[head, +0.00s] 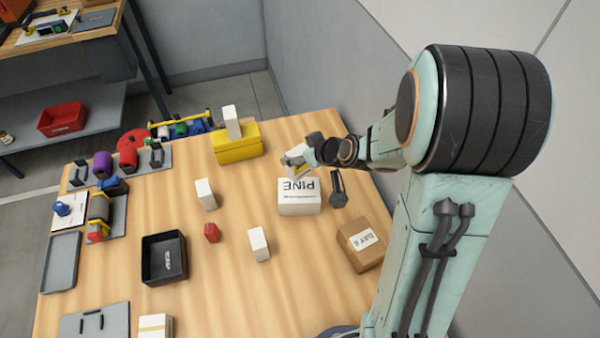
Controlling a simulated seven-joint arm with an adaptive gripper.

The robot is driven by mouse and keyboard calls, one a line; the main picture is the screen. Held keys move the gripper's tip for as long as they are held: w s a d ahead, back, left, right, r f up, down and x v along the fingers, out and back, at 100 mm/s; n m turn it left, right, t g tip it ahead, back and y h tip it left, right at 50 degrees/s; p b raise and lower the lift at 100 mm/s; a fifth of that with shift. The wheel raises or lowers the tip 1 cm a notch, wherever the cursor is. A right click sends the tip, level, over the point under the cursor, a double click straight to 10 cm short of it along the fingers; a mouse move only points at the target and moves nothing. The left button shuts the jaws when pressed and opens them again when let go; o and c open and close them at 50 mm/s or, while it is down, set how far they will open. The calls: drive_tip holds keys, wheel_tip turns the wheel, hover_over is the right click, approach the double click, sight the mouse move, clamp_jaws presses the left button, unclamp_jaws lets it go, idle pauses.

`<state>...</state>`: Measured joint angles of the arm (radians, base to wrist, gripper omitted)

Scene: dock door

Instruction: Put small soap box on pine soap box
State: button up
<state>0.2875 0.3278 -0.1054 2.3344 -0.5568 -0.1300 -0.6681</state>
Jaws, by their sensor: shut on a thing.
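My gripper (308,158) is at the upper right of the table, shut on a small pale box (295,156), which I take to be the small soap box. The box looks tilted and is partly hidden by the gripper. The pine soap box (299,202) is a white box with "PINE" printed on it, upside down in this view. It sits on the table just below the held box in the picture. I cannot tell whether the two boxes touch.
A dark object (338,189) is right of the pine box, and a brown carton (360,244) lies below right. Small white boxes stand at left (205,194) and below (259,243). A yellow box (236,145) carries another white box (232,121). A black bin (164,258) is left.

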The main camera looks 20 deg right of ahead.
sight(304, 172)
drive_tip(key=shift+f, duration=3.2)
drive_tip(key=o, duration=1.2)
drive_tip(key=shift+f, duration=0.15)
drive_tip(key=shift+s+d+r, duration=0.1)
drive_tip(key=shift+s+r, duration=0.05)
drive_tip(key=shift+r, duration=0.2)
drive_tip(key=v, duration=1.1)
drive_tip(key=s+a+r+m+g+h, duration=0.1)
drive_tip(key=s+a+r+g, duration=0.1)
drive_tip(key=s, duration=0.4)
drive_tip(key=s+a+r+m+g+h, duration=0.1)
drive_tip(key=s+a+g, duration=0.1)
drive_tip(key=s, duration=0.4)
drive_tip(key=s+a+r+m+g, duration=0.1)
drive_tip(key=s+a+r+g, duration=0.1)
drive_tip(key=s, duration=0.5)
drive_tip(key=shift+a+r+g+h, duration=0.15)
drive_tip(key=shift+a+g+h, duration=0.1)
drive_tip(key=shift+g, duration=0.35)
drive_tip(key=shift+a+r+g+h, duration=0.15)
drive_tip(key=shift+a+g, duration=0.05)
drive_tip(key=shift+g, duration=0.4)
